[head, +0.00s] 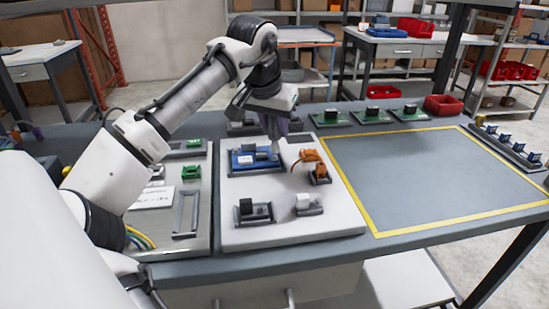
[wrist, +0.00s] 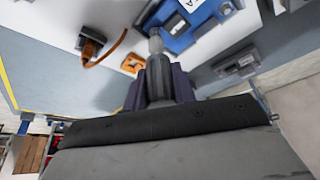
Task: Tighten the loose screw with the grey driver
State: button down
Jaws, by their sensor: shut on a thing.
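My gripper (head: 279,122) is above the white work board and points down. In the wrist view its dark purple fingers (wrist: 160,88) are shut on the grey driver (wrist: 158,70). The driver's pale lower end reaches to the edge of the blue unit (wrist: 190,22); I cannot tell whether it touches. In the head view the blue unit (head: 243,160) lies on the board under the gripper, partly hidden behind the driver. I cannot make out the loose screw in either view.
An orange part with a curved cable (head: 308,157) lies right of the blue unit. Two small dark-based fixtures (head: 254,212) (head: 309,205) stand at the board's front. A yellow-bordered grey area (head: 420,175) to the right is clear. Green boards (head: 371,115) and a red bin (head: 442,104) line the back.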

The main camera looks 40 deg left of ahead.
jog(key=n, duration=0.2)
jog(key=n+y+b, duration=0.1)
jog(key=n, duration=0.1)
jog(key=shift+d+f+n+g+y, duration=0.1)
jog(key=shift+n+g+y, duration=0.2)
jog(key=shift+n+g, duration=0.1)
jog(key=n+g+y, duration=0.1)
jog(key=n, duration=0.2)
jog(key=shift+n, duration=0.4)
jog(key=n+g, duration=0.1)
jog(key=n, duration=0.1)
jog(key=shift+n+y, duration=0.3)
jog(key=shift+n, duration=0.1)
jog(key=shift+r+n+g+p, duration=0.3)
jog(key=shift+r+n+p, duration=0.15)
jog(key=shift+p, duration=0.4)
jog(key=n+g+p, duration=0.2)
jog(key=n+p, duration=0.3)
jog(key=p, duration=0.1)
jog(key=n+g+p, duration=0.1)
jog(key=n+p, duration=0.1)
jog(key=p, duration=0.1)
jog(key=n+p, duration=0.3)
jog(key=shift+g+h+p, duration=0.4)
jog(key=shift+f+n+p, duration=0.35)
jog(key=shift+n, duration=0.2)
jog(key=shift+f+p, duration=0.3)
jog(key=shift+f, duration=0.15)
